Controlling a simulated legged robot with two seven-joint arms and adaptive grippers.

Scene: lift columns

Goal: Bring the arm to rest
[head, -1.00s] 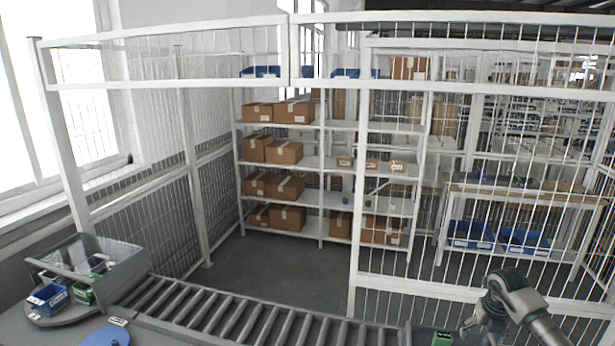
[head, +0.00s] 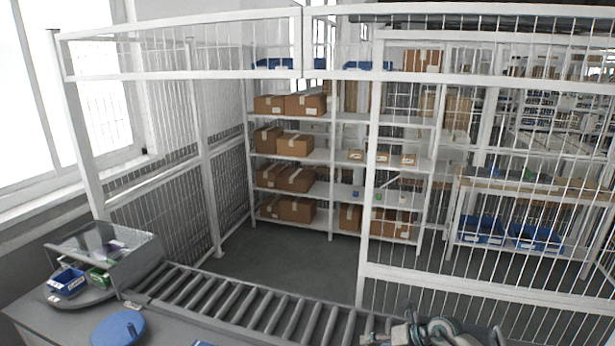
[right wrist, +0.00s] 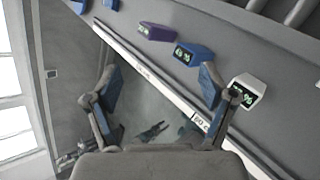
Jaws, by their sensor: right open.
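My right arm shows at the bottom right of the head view. Its gripper (head: 378,338) is low at the picture's bottom edge, beside the roller conveyor, and partly cut off. In the right wrist view the right gripper (right wrist: 160,85) has its two blue-padded fingers wide apart with nothing between them. Beyond the fingers are a grey surface and its pale labelled edge. My left gripper is not in view.
A purple box (right wrist: 157,32), a blue box (right wrist: 194,53) and a white box (right wrist: 246,91) with green displays lie near the right finger. A roller conveyor (head: 245,308) runs before a mesh fence. A clear-lidded bin (head: 105,247) and blue disc (head: 118,328) are at left.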

